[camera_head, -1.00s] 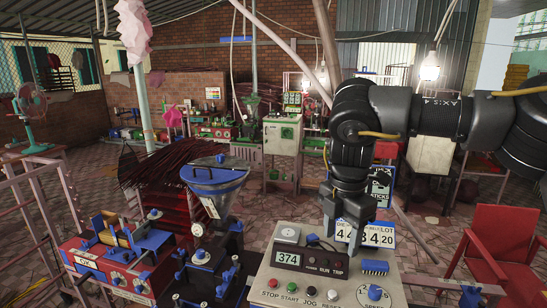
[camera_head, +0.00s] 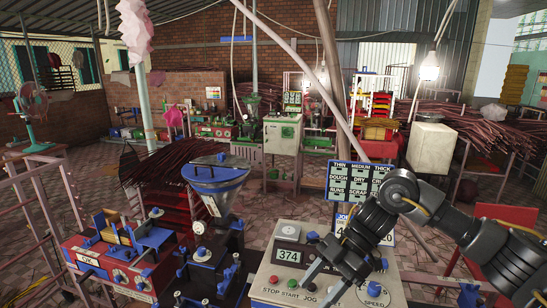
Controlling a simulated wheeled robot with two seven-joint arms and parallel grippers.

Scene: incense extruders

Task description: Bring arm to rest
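My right arm comes in from the right edge, and its dark gripper (camera_head: 322,283) is low over the grey control panel (camera_head: 270,262). Its two fingers look spread apart with nothing between them, pointing down and to the left. They cover part of the panel, including some of its button labels. I cannot tell whether they touch the panel. The panel's display (camera_head: 287,257) reads 374. A blue SPEED knob (camera_head: 373,289) is at its lower right. My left gripper is not in view.
A board with labelled tiles (camera_head: 352,182) stands behind my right wrist. A red chair (camera_head: 500,215) is at the right, partly hidden by my arm. Bundled sticks lie farther back.

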